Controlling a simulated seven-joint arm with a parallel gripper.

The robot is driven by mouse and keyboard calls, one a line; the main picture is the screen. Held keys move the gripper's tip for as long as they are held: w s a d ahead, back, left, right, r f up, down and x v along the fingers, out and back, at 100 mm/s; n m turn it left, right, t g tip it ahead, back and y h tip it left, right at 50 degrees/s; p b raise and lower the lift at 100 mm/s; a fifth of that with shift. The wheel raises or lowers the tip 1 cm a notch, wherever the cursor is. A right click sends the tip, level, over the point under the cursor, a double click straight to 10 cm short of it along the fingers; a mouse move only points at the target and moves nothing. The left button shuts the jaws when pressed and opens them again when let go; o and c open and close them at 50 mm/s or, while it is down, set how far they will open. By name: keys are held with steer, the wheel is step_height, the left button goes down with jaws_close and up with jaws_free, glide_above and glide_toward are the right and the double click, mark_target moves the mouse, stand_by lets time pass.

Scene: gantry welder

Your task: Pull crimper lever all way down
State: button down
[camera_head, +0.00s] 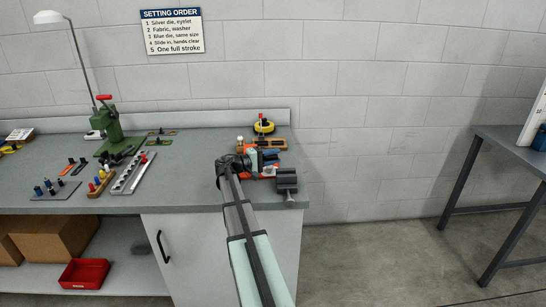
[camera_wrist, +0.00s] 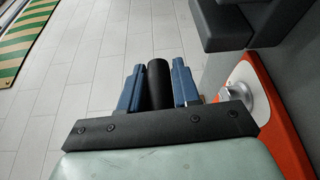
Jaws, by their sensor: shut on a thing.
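My gripper (camera_head: 268,157) is at the right end of the bench, beside an orange-based device (camera_head: 267,173), which I take to be the crimper. In the wrist view, my two blue fingers (camera_wrist: 157,75) stand on either side of a black cylindrical grip, which I take to be the crimper lever (camera_wrist: 158,88), and are shut on it. The device's orange base (camera_wrist: 262,115) with a silver round part shows to the right of the fingers. My arm and gripper hide much of the device in the head view, so I cannot tell the lever's angle.
A dark grey vise (camera_head: 287,182) sits close by at the bench's front right corner. A yellow tape measure (camera_head: 264,126) lies behind. A green press (camera_head: 112,128) with a red handle stands to the left, with tool racks in front.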

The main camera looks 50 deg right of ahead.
steer(key=shift+s+a+f, duration=0.2)
steer(key=shift+s+f, duration=0.1)
steer(key=shift+f, duration=0.1)
steer(key=c, duration=1.1)
jaws_free()
steer(key=shift+c, duration=0.2)
steer(key=shift+o, duration=1.3)
steer(key=shift+w+d+r, duration=0.1)
steer(key=shift+w, duration=0.05)
steer(key=v, duration=1.4)
steer(key=shift+r, duration=0.15)
steer(key=shift+w+d, duration=0.1)
